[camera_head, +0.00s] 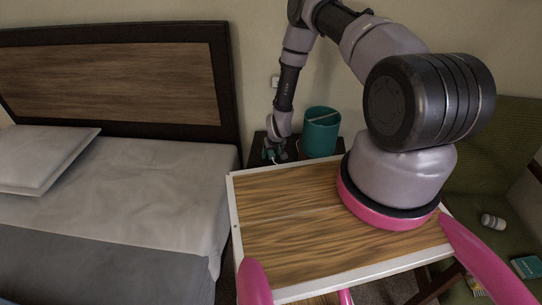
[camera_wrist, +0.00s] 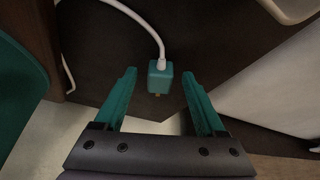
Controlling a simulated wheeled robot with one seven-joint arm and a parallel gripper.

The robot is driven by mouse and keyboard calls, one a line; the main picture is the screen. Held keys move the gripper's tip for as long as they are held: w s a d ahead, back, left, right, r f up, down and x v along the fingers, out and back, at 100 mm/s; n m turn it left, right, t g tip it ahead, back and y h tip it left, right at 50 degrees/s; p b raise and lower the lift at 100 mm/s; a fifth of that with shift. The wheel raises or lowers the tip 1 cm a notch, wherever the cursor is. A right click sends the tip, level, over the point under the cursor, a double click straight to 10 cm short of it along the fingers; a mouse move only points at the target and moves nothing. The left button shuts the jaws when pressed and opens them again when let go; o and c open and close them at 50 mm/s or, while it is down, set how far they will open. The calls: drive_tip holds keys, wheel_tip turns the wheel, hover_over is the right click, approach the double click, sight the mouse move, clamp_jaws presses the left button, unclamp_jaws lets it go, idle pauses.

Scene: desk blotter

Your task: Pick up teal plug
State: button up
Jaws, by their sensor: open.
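The teal plug (camera_wrist: 160,76) is a small block with a white cord running up and left from its top and metal prongs at its lower end. In the wrist view it lies on a dark surface, between and slightly beyond the tips of my gripper (camera_wrist: 160,77). The gripper's teal fingers are spread apart, with a gap on each side of the plug. In the head view my gripper (camera_head: 274,152) is low over the dark nightstand (camera_head: 258,142) beside the bed. I cannot make out the plug clearly there.
A teal bin (camera_head: 320,132) stands just right of my gripper on the nightstand. The bed (camera_head: 130,185) is to the left, and the wall is behind. A green chair (camera_head: 510,150) at the right holds a can (camera_head: 493,221) and a teal box (camera_head: 526,267).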

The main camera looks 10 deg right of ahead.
clamp_jaws()
